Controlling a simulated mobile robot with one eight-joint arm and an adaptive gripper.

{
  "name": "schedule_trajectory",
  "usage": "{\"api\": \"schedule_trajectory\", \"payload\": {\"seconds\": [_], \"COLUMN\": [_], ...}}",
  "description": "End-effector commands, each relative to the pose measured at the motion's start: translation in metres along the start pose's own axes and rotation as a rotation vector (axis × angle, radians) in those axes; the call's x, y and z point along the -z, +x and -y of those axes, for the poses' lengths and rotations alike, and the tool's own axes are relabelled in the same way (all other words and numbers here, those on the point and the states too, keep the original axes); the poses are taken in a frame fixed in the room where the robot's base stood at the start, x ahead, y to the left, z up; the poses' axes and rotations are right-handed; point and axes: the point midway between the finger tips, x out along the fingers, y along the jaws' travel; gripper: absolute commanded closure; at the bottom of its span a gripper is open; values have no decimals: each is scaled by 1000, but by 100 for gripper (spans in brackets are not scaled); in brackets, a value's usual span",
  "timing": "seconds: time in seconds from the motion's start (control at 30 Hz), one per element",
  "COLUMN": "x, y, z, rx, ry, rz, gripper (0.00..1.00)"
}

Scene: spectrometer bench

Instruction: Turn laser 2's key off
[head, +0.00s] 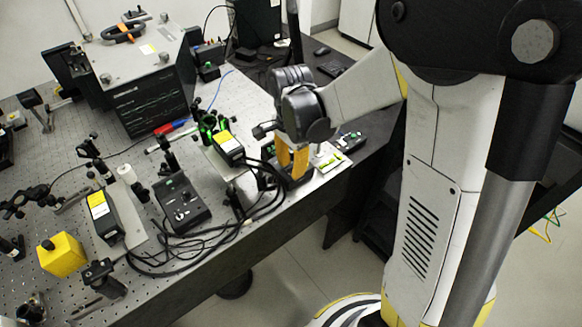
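My gripper (291,168) points down at the front right of the optical table, its yellow fingers over a dark control box (299,182). The fingers and wrist hide most of that box's top, so I see no key there. I cannot tell whether the fingers touch it or how far apart they are. A second control box (182,204) stands to the left with small controls on top. Two black laser heads with yellow labels are in view: one left (104,217), one nearer my gripper (228,147) beside a green glow. I cannot read which is laser 2.
Black cables (190,250) loop along the table's front edge. A yellow cube (61,254) stands at the lower left, and a large dark instrument (148,100) at the back. Several optic mounts crowd the table. A small black device (350,141) lies right of my gripper.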

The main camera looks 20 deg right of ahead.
Motion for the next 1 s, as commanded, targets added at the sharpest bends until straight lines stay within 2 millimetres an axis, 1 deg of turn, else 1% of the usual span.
{"api": "schedule_trajectory", "payload": {"seconds": [0.13,0.17,0.2,0.23,0.27,0.67,0.87,1.0], "x": [0,0,0,0,0,0,0,0], "y": [0,0,0,0,0,0,0,0], "z": [0,0,0,0,0,0,0,0], "rx": [0,0,0,0,0,0,-1,-1], "ry": [0,0,0,0,0,-32,-131,-242], "rz": [0,0,0,0,0,0,0,0], "gripper": [72,76,88,97,100,100,100,100]}}
